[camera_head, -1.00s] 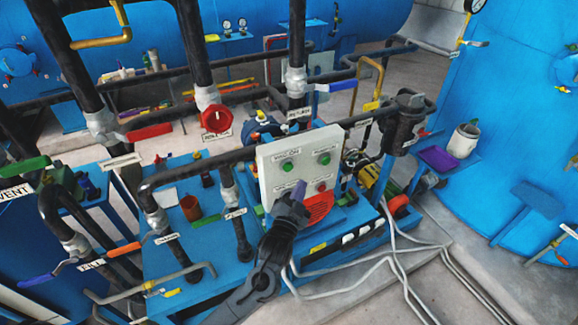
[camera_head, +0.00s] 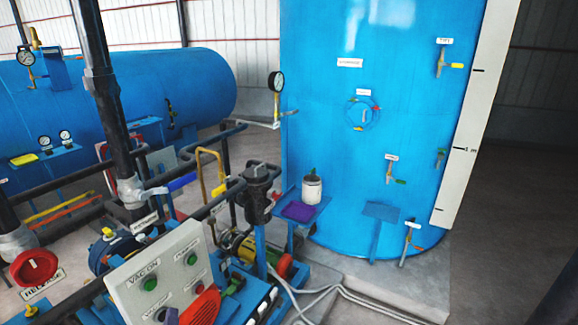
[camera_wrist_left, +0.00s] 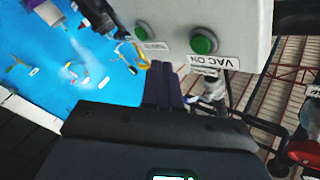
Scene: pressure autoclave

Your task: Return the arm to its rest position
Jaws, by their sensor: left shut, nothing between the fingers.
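The panel (camera_wrist_left: 236,17) fills the top of that view, with a green button (camera_wrist_left: 204,42) labelled VAC ON just beyond the fingertips. I cannot tell whether the fingers touch the panel. The rest of my left arm is out of the head view. My right gripper is in neither view.
A red valve handwheel (camera_head: 34,268) and dark pipes stand left of the panel. A dark filter housing (camera_head: 257,196) and a pump (camera_head: 243,246) are behind it. A tall blue tank (camera_head: 330,110) stands to the right, with a white pot (camera_head: 312,190) on a small shelf. Bare floor lies far right.

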